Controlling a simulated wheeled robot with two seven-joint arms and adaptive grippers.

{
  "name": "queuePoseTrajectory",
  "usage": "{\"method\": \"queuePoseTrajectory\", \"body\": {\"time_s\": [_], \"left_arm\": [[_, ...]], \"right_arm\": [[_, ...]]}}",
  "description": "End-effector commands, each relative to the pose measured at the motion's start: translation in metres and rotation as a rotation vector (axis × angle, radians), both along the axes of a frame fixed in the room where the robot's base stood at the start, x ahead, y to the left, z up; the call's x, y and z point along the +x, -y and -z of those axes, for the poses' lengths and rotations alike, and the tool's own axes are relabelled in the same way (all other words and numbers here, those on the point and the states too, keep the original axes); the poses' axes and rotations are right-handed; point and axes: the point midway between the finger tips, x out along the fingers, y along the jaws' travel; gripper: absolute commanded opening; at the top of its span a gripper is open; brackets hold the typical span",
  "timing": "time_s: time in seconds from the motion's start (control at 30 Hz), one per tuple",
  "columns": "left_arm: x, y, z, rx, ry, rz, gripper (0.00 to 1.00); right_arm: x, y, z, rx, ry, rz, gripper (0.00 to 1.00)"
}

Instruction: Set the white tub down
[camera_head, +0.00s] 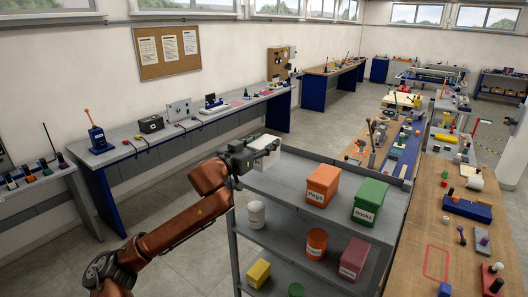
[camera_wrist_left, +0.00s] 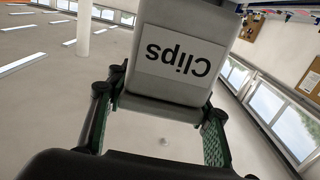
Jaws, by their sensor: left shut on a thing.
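The white tub (camera_head: 265,152) is in my left gripper (camera_head: 243,158), at the far left corner of the grey cart (camera_head: 290,192). In the left wrist view the tub (camera_wrist_left: 180,85) has a label reading "Clips", upside down in the picture. My left gripper's fingers (camera_wrist_left: 160,112) sit on either side of the tub, shut on it. In the head view the tub is over or beside the cart's top shelf; I cannot tell whether its underside touches it. My right gripper is not in view.
An orange "Pegs" tub (camera_head: 322,187) and a green "Hooks" tub (camera_head: 369,202) stand on the top shelf, with bare shelf left of them. Lower shelves hold a white jar (camera_head: 256,213), an orange jar (camera_head: 316,243) and a red tub (camera_head: 354,258). A wooden bench (camera_head: 418,230) stands at right.

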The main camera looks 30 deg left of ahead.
Motion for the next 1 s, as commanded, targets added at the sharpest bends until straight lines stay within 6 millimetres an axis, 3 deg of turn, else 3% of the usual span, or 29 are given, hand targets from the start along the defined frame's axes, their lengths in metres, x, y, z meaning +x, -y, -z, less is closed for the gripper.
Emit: {"method": "queuePoseTrajectory", "body": {"time_s": [0.13,0.4,0.77,0.8,1.0], "left_arm": [[0.006,-0.004,0.007,-0.001,0.002,0.000,0.13],[0.009,-0.007,0.041,0.000,0.002,0.001,0.13],[0.008,-0.006,0.045,0.000,0.003,0.002,0.13],[0.009,-0.006,0.047,-0.001,0.000,0.001,0.48],[0.009,-0.006,0.046,0.000,0.000,0.001,0.62]], "right_arm": [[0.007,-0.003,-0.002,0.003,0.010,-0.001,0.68],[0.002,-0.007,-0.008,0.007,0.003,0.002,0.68],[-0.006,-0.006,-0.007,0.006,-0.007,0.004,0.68],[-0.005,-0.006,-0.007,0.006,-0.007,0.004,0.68],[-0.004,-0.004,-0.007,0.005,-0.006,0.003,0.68]]}}
